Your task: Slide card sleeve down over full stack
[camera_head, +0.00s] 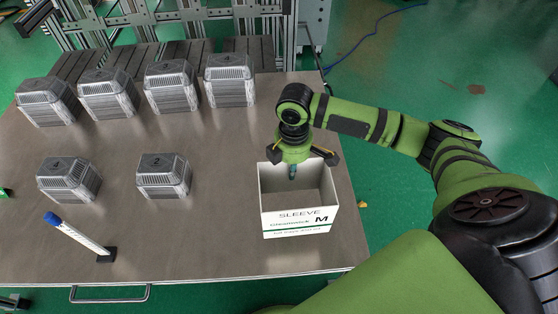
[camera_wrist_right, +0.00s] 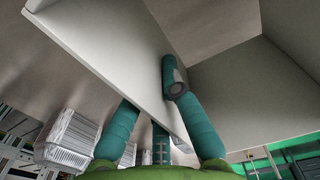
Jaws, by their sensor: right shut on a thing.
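The card sleeve (camera_head: 297,222) is a white box-shaped band marked "SLEEVE M", upright at the right of the table, open at the top. Table-coloured surface shows inside it. My right gripper (camera_head: 293,172) is shut on the sleeve's far wall, with teal fingers on both sides of the card; the wall also shows in the right wrist view (camera_wrist_right: 120,60). I cannot tell if the sleeve's lower edge touches the table. Several grey foil tray stacks stand left of it, four-sided and ribbed, among them a front one (camera_head: 163,177) marked 2 and another (camera_head: 69,180) marked 4. My left gripper is not seen.
The back row of stacks includes one (camera_head: 229,80) nearest the sleeve. A white marker-like stick with a blue cap (camera_head: 77,234) leans from a black holder at front left. Bare table (camera_head: 205,235) lies between the front stacks and the sleeve. A metal frame stands behind.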

